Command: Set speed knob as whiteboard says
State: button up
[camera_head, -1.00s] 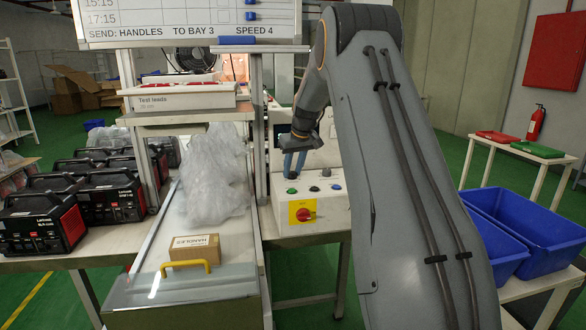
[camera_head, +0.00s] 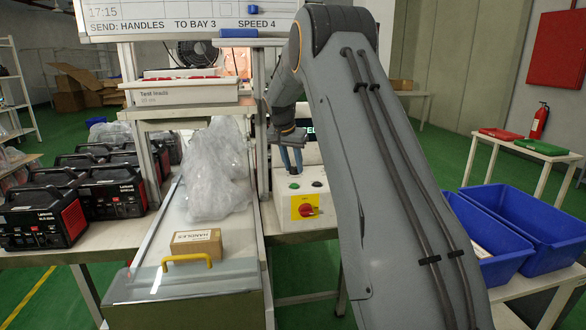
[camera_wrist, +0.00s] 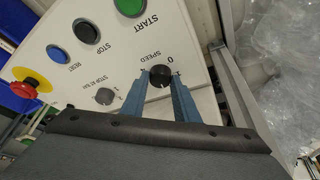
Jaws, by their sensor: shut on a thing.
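The whiteboard (camera_head: 185,22) at the top of the head view reads "SEND: HANDLES TO BAY 3 SPEED 4". The black speed knob (camera_wrist: 160,75) sits on the white control panel (camera_wrist: 75,20) in the wrist view, beside the printed word SPEED and a 0. My gripper (camera_wrist: 159,88) has its two blue fingers around the knob and is shut on it. I cannot make out the knob's exact setting. In the head view my gripper (camera_head: 290,160) points down at the panel, and my arm hides the panel's right part.
The wrist view shows a green START button (camera_wrist: 130,5), a black STOP button (camera_wrist: 87,30), a blue RESET button (camera_wrist: 57,54), a grey knob (camera_wrist: 104,96) and a red stop button (camera_wrist: 24,88). Bubble wrap (camera_head: 217,170) and a HANDLES carton (camera_head: 196,243) lie left of the panel.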

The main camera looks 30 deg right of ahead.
jog(key=shift+w+a+m+g+b, duration=0.1)
jog(key=shift+m+g+b, duration=0.35)
jog(key=shift+m, duration=0.65)
jog(key=o, duration=1)
jog(key=shift+h, duration=0.3)
jog(key=shift+o, duration=0.2)
jog(key=v, duration=0.7)
jog(key=shift+r+b, duration=0.3)
jog(key=shift+b, duration=0.1)
